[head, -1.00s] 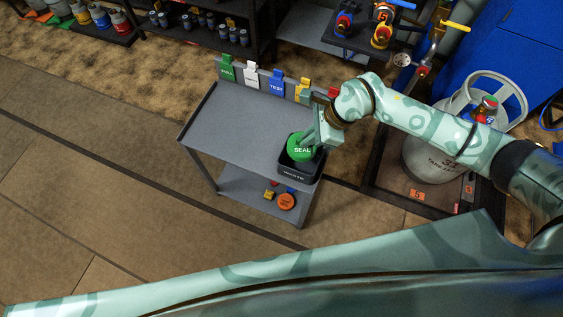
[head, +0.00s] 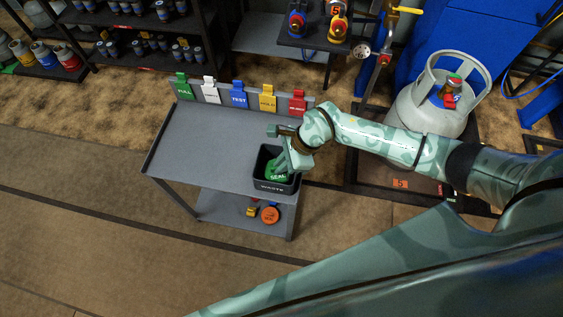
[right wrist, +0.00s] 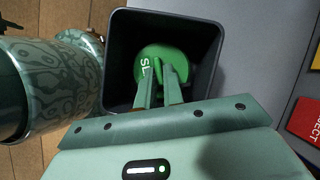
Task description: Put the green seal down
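The green seal (head: 278,176) is a round green disc with white lettering. It is inside the black waste bin (head: 276,187), which stands at the right front corner of the grey cart's top (head: 205,142). My right gripper (head: 281,169) reaches down into the bin. In the right wrist view, its two fingers (right wrist: 159,75) close on the raised tab of the seal (right wrist: 163,57), within the bin walls (right wrist: 204,50). The fingers and the bin's front wall hide part of the seal. Whether the seal touches the bin floor cannot be told. My left gripper is not in view.
Coloured tags, including green (head: 183,86), blue (head: 238,95) and red (head: 298,103), line the cart's back edge. An orange disc (head: 270,215) lies on its lower shelf. A grey gas cylinder (head: 430,110) stands to the right. The cart top left of the bin is clear.

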